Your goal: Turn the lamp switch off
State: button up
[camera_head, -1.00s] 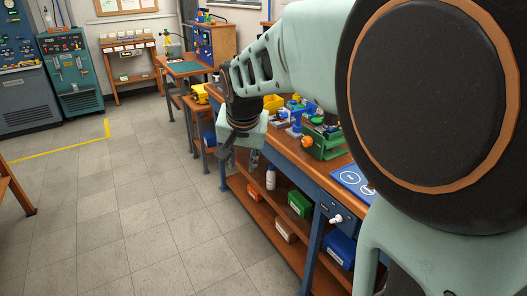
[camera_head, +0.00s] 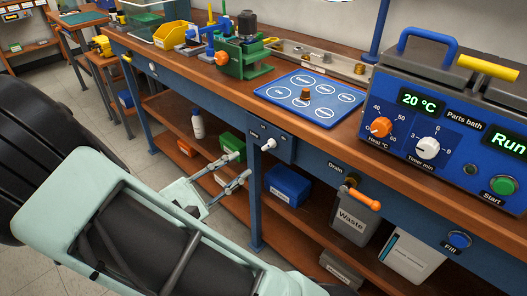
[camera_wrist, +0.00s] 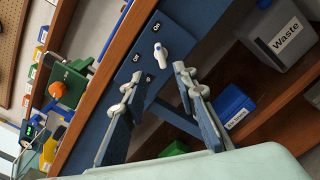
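The switch is a white knob (camera_head: 268,144) on a small blue panel (camera_head: 284,150) on the bench's front edge. In the wrist view the knob (camera_wrist: 160,52) sits on the blue panel (camera_wrist: 178,18), among small white labels, with its pointed lever tilted. My gripper (camera_head: 239,167) is in front of the bench, left of and slightly below the knob. Its two fingers are spread with nothing between them. In the wrist view the fingertips (camera_wrist: 153,78) point toward the panel, with the knob just beyond them, apparently not touching. No lamp is identifiable.
Above the panel, a blue mat (camera_head: 308,95) and a green fixture (camera_head: 240,58) stand on the bench. A parts bath (camera_head: 450,130) is at right. The lower shelf holds a blue bin (camera_head: 288,186) and a waste container (camera_head: 354,218). Floor is free at left.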

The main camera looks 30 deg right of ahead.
aim_at(266, 148)
jog(key=b+x, duration=0.2)
jog(key=x, duration=0.8)
jog(key=shift+c, duration=0.7)
grip_shut()
